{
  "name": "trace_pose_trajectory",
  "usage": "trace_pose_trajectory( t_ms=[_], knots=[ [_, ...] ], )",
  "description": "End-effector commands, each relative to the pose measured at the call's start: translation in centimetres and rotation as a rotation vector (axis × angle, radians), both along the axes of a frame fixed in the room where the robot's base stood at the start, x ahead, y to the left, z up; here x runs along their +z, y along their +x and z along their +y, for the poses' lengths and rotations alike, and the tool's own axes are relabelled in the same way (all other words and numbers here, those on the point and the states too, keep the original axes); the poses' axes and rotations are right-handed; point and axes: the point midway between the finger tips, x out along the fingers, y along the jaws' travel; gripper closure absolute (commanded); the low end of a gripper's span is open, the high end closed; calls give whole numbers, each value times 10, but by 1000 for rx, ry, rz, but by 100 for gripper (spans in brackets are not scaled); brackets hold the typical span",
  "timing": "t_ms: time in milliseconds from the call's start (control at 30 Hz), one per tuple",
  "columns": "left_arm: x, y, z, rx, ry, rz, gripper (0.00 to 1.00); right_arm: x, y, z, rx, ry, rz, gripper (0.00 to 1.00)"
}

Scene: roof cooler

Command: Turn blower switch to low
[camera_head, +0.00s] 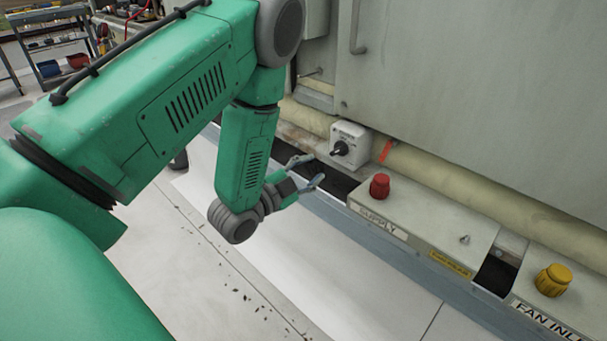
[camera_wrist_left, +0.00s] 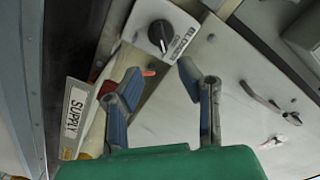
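The blower switch is a white box (camera_head: 349,145) with a black knob (camera_head: 340,148), mounted low on the grey cooler unit. In the left wrist view the black knob (camera_wrist_left: 159,34) sits beyond my fingertips, beside lettering that seems to read "BLOWER". My left gripper (camera_head: 307,171) is open and empty, a little in front of and below the switch box in the head view. In the left wrist view its two fingers (camera_wrist_left: 160,85) are spread apart with a gap between them and the knob. The knob's exact setting is too small to tell. My right gripper is in neither view.
A red knob (camera_head: 380,186) stands on the supply cover, marked by a SUPPLY label (camera_head: 383,222). A yellow knob (camera_head: 553,280) is farther right. A pale pipe (camera_head: 470,185) runs along the unit, with a red tag (camera_head: 387,150) near the switch. A cabinet handle (camera_head: 356,28) sticks out above.

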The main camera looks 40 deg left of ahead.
Motion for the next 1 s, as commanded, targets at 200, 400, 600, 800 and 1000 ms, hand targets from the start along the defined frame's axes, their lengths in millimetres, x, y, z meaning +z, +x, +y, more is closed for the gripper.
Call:
trace_pose_trajectory(
  t_ms=[200, 400, 600, 800, 1000],
  knots=[
    [-1, -25, 2, 1, 0, 2, 68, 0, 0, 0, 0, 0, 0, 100],
    [-1, -28, 3, 1, 0, 1, 68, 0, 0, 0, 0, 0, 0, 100],
    [-1, -28, 3, 1, 0, 1, 68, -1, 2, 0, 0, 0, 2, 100],
    [-1, -28, 3, 0, 0, 1, 68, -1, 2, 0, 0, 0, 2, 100],
    [-34, -39, -10, 22, -88, 187, 68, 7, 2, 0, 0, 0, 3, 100]
  ],
)
